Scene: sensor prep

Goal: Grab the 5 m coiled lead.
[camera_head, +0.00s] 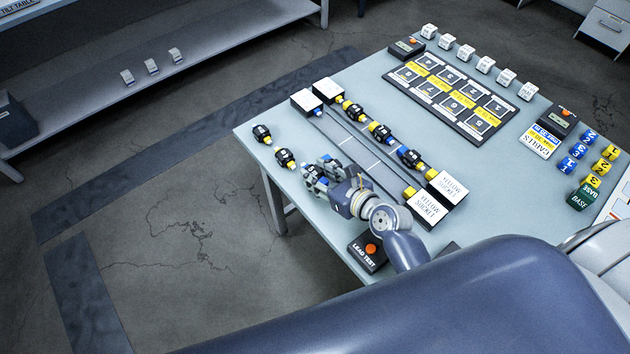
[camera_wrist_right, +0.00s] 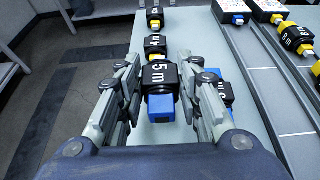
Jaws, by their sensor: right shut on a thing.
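The 5 m coiled lead (camera_wrist_right: 160,77) is a black block with a white "5 m" label and a blue plug (camera_wrist_right: 173,106) on its near end. In the right wrist view it sits between the fingers of my right gripper, which is shut on it. In the head view my right gripper (camera_head: 322,174) is low over the table's near left part and hides most of the lead. I cannot tell whether the lead touches the table. My left gripper is in neither view.
Other leads (camera_head: 285,159) lie in line beyond the gripper. One (camera_wrist_right: 226,92) is partly hidden beside the right finger. Rails with leads and white boxes (camera_head: 447,188) lie to the right. The lead test box (camera_head: 368,252) stands near the front edge.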

